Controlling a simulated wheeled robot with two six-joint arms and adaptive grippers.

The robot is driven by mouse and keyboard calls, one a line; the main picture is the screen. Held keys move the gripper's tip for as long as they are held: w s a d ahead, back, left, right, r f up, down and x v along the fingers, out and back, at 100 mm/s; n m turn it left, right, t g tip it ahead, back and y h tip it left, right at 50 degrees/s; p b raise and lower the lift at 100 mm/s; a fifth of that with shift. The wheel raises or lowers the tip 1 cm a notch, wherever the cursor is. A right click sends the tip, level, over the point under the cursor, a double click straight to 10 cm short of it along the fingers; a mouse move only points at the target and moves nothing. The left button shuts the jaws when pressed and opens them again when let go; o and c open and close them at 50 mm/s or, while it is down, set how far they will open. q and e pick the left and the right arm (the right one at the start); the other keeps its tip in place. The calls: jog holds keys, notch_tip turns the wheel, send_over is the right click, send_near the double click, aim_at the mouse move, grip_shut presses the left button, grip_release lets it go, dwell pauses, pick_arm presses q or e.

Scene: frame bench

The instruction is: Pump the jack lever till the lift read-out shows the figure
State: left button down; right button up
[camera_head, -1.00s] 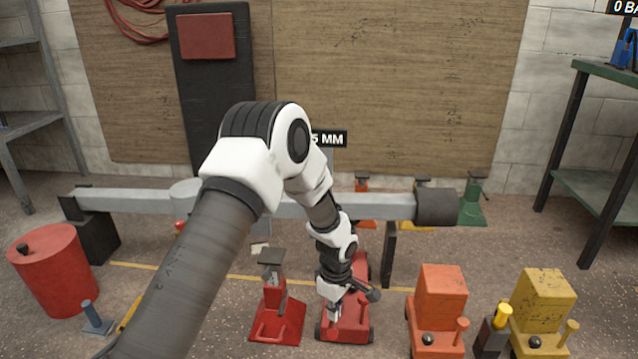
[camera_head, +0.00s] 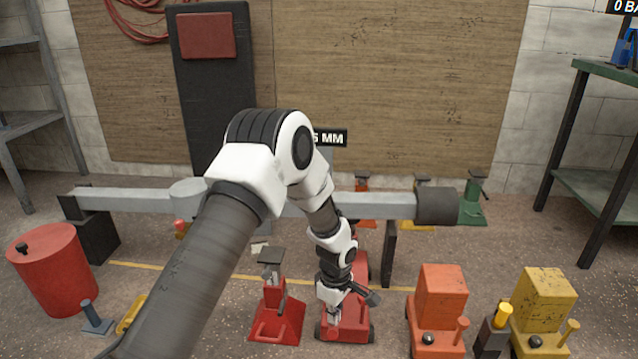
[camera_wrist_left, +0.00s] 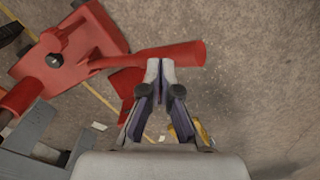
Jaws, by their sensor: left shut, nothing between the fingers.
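A red jack (camera_head: 356,328) stands on the floor, partly hidden behind my left arm. In the left wrist view its red body (camera_wrist_left: 75,58) is at upper left, and a red lever (camera_wrist_left: 185,55) runs across to the right. My left gripper (camera_head: 334,314) is over the jack. In the wrist view its fingertips (camera_wrist_left: 160,68) are shut and empty, close against or just at the lever; whether they touch it I cannot tell. The lift read-out (camera_head: 333,138) is partly hidden by my arm; "MM" and part of a figure show. My right gripper is out of view.
A red stand (camera_head: 275,312) is just left of the jack. A grey beam (camera_head: 380,206) crosses behind. A red drum (camera_head: 52,270) is at left, a green bench (camera_head: 605,70) at right.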

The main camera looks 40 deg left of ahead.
pick_arm(q)
notch_tip(320, 180, down, 10)
jog(key=b, duration=0.3)
notch_tip(320, 180, up, 10)
jog(key=p, duration=1.1)
jog(key=shift+s+f, duration=0.1)
jog(key=shift+f, duration=0.3)
jog(key=shift+f+b, duration=0.25)
jog(key=shift+b, duration=0.1)
notch_tip(320, 180, down, 8)
jog(key=f+b, duration=0.1)
jog(key=b, duration=0.3)
notch_tip(320, 180, up, 10)
jog(key=p, duration=1)
jog(key=shift+f, duration=0.25)
jog(key=shift+r, duration=0.15)
